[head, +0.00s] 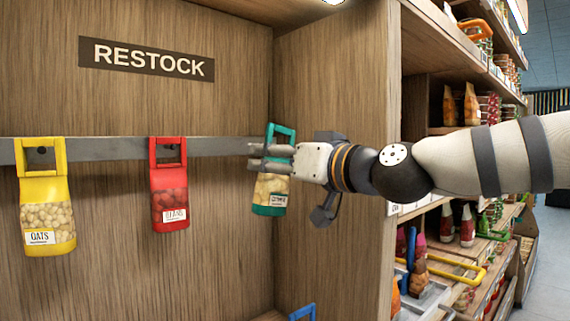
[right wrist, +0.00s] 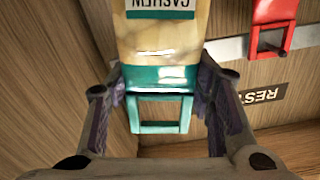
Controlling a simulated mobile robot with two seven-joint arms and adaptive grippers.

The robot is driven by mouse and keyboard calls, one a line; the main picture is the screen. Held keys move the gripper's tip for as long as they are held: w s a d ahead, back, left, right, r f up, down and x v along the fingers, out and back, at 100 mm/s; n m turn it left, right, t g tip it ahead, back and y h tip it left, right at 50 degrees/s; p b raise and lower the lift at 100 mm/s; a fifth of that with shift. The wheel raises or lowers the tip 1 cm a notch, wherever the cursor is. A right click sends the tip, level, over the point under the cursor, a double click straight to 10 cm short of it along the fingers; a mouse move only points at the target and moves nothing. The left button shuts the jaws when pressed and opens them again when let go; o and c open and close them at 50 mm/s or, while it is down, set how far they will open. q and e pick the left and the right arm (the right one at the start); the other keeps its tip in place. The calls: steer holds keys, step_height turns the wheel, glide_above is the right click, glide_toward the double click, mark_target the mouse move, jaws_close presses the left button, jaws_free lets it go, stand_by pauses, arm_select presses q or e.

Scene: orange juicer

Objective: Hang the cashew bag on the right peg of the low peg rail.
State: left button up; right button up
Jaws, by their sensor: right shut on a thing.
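The cashew bag (head: 271,188), with a teal handle, teal bottom and pale nuts, hangs nearly upright at the right end of the low peg rail (head: 108,151). My right gripper (head: 257,157) reaches in from the right and is shut on the bag's upper part, just below the handle. In the right wrist view the cashew bag (right wrist: 165,38) sits between both fingers, with its open handle toward the camera. The right peg is hidden behind the bag and gripper, so I cannot tell whether the handle is around it. My left gripper is out of view.
A yellow oats bag (head: 47,215) hangs at the rail's left, and a red beans bag (head: 170,197) hangs at its middle. A RESTOCK sign (head: 147,59) is above. A wooden side panel (head: 335,90) stands close to my right gripper. Stocked shelves are farther right.

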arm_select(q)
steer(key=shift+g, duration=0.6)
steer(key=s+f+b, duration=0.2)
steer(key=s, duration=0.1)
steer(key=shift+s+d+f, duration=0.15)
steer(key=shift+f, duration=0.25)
arm_select(e)
steer(key=f+x, duration=0.1)
steer(key=x, duration=0.7)
